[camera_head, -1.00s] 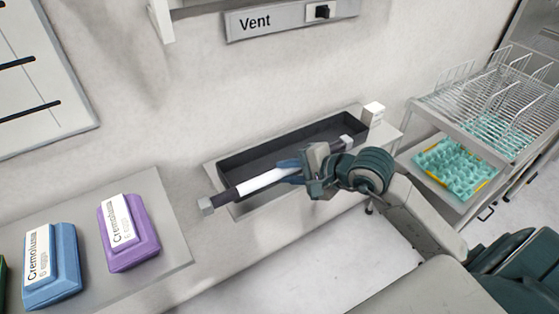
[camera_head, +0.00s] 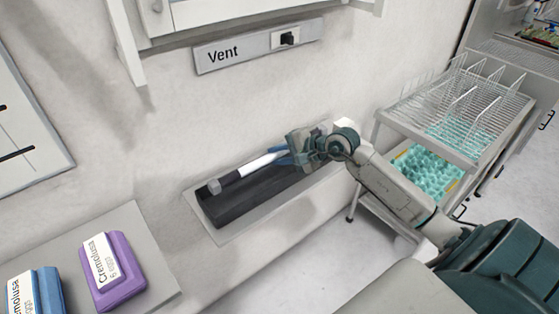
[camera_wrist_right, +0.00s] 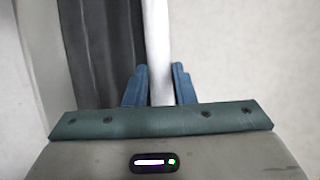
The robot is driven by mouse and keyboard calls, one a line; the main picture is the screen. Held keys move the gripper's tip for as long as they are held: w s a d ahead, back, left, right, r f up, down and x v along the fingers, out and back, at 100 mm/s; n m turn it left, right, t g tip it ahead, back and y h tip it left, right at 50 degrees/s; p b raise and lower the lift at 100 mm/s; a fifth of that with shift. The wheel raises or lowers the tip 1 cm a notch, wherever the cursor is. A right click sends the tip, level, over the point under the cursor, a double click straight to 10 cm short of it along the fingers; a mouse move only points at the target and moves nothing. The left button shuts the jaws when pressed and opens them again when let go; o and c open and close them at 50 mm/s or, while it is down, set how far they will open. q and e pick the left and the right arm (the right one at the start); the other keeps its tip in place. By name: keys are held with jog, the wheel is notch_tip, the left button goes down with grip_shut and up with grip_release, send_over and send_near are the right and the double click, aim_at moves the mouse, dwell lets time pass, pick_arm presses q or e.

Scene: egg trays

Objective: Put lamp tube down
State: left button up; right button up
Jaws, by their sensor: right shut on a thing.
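The lamp tube (camera_head: 258,164) is white with a dark section and a grey cap at its left end. It lies slantwise over the back edge of a dark, open trough (camera_head: 252,196) on the wall ledge. My right gripper (camera_head: 284,153) is shut on the tube near its right part. In the right wrist view the white tube (camera_wrist_right: 157,45) runs between my two blue fingertips (camera_wrist_right: 159,84), with the dark trough (camera_wrist_right: 95,50) to its left. The tube's right end is hidden behind my gripper. My left gripper is not in view.
A purple egg box (camera_head: 112,272) and a blue egg box (camera_head: 38,296) sit on a grey shelf (camera_head: 140,240) at lower left. A wire rack trolley (camera_head: 460,110) with a teal egg tray (camera_head: 428,170) stands at right. A Vent panel (camera_head: 255,48) is on the wall above.

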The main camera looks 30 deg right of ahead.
notch_tip(320, 180, down, 3)
jog(key=shift+w+d+f+p, duration=0.1)
jog(key=shift+w+f+p, duration=0.1)
jog(key=shift+p, duration=0.55)
jog(key=shift+f, duration=0.1)
jog(key=shift+f+b, duration=0.3)
jog(key=shift+b, duration=0.3)
jog(key=shift+s+f+b, duration=0.1)
jog(key=shift+f+b, duration=0.15)
jog(key=shift+b, duration=0.2)
jog(key=o, duration=0.5)
jog(key=shift+f, duration=0.1)
